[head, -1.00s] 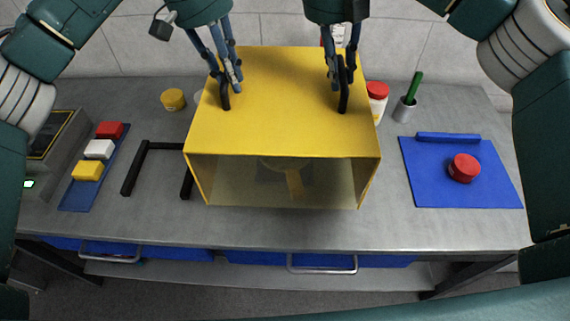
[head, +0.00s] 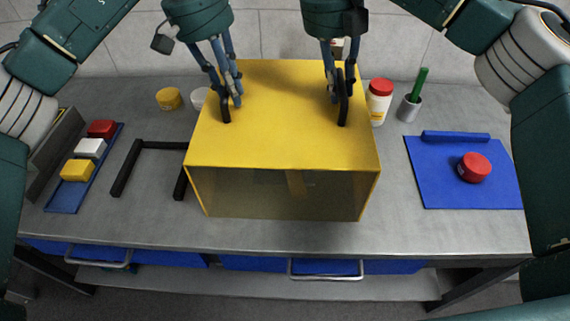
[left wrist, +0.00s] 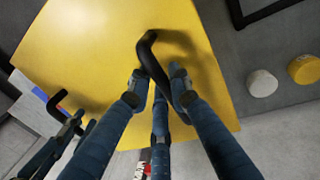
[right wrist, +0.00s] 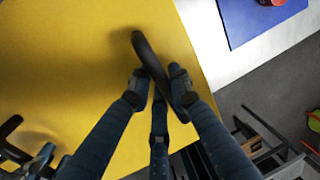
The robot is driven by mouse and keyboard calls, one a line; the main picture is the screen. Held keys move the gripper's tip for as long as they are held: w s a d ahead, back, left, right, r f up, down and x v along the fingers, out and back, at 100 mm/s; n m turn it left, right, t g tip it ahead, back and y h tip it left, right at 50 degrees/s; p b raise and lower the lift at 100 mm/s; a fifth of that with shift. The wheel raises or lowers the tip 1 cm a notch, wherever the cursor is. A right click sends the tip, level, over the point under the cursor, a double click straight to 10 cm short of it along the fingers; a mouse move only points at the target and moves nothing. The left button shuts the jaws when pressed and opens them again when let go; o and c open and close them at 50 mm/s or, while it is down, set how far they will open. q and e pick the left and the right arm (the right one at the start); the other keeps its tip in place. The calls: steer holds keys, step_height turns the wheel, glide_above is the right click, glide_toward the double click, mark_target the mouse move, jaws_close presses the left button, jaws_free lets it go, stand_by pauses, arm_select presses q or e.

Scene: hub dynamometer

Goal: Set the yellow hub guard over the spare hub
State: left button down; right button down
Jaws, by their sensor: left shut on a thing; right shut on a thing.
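The yellow hub guard (head: 285,130) is a box with an open or see-through front and two black handles on top. In the head view it is at the middle of the bench. My left gripper (head: 230,98) is shut on its left handle (left wrist: 151,55). My right gripper (head: 338,92) is shut on its right handle (right wrist: 146,55). A dim shape, perhaps the spare hub (head: 294,183), shows inside through the shaded front. I cannot tell whether the guard's lower edge touches the bench.
A black U-shaped frame (head: 127,168) and a blue tray (head: 66,197) of coloured blocks lie left. A blue mat (head: 440,190) with a red-topped round item (head: 473,167) lies right. A white jar (head: 378,105) with red lid and a grey cup (head: 408,108) stand behind, right.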

arm_select(q)
steer(key=c, duration=1.9)
jaws_free()
steer(key=shift+a+f, duration=0.1)
steer(key=shift+a, duration=0.1)
arm_select(e)
steer(key=c, duration=1.9)
jaws_free()
steer(key=shift+d+f, duration=0.1)
steer(key=shift+d, duration=0.05)
arm_select(q)
steer(key=shift+o, duration=1.4)
arm_select(e)
steer(key=shift+o, duration=1.4)
arm_select(q)
steer(key=shift+s+d, duration=0.1)
arm_select(e)
steer(key=shift+s, duration=0.15)
arm_select(q)
steer(key=shift+r, duration=0.65)
step_height(320, 180, up, 11)
steer(key=a, duration=0.2)
steer(key=shift+a+f, duration=0.15)
steer(key=shift+f, duration=0.05)
arm_select(e)
step_height(320, 180, up, 12)
steer(key=a, duration=0.2)
steer(key=shift+w+a, duration=0.2)
steer(key=shift+a, duration=0.1)
steer(key=shift+f, duration=0.1)
